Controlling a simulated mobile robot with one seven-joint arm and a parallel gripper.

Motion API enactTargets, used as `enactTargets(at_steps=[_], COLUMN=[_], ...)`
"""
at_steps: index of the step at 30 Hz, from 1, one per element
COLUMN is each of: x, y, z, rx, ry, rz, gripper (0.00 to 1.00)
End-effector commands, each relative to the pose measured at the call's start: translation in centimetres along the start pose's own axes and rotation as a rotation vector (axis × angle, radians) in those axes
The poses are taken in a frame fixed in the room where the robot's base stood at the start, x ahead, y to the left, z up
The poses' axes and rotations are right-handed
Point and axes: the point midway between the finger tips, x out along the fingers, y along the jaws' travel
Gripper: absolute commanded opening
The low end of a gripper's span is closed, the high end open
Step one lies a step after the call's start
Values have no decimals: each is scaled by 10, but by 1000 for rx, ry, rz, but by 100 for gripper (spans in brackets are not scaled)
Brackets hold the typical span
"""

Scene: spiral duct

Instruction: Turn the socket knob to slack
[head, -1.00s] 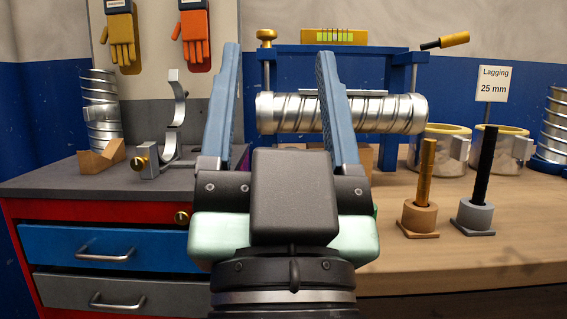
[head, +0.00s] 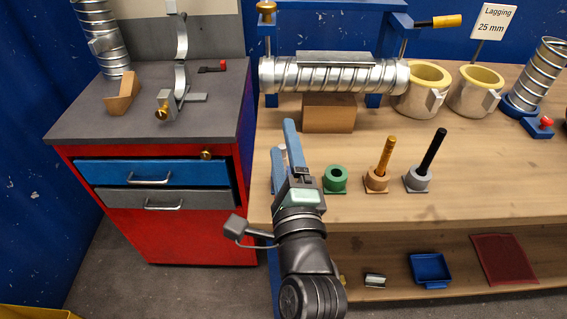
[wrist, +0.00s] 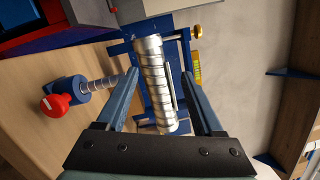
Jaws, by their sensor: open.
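In the head view a red knob (head: 546,122) sits on the blue base of a socket (head: 521,106) at the far right, with a spiral duct (head: 541,72) standing in it. In the wrist view a red knob (wrist: 55,103) with a pale mark is on a blue base, left of the fingers; I cannot tell whether it is the same knob. My gripper (head: 284,138) is open and empty over the bench's left front, far left of the right-hand socket. In the wrist view, my gripper (wrist: 160,70) has a clamped spiral duct (wrist: 155,85) behind its gap, apart from the fingers.
A green collar (head: 335,179), a collar with a gold rod (head: 386,157) and one with a black rod (head: 432,151) stand right of my gripper. Lagging cups (head: 424,90) stand behind. A red cabinet (head: 190,225) is left. The bench's right front is clear.

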Motion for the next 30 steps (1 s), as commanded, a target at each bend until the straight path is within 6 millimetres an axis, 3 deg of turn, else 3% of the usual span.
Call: enactTargets(at_steps=[1,8,18,24,30], x=[-4,-35,-108,-130,-119], y=[-7,21,55,66,75], z=[1,-10,-16,-17,-20], rx=[112,641,1336,1508,1526], ry=[17,128,388,466,471], rz=[40,164,225,213,211], gripper=[69,69,69,69,69])
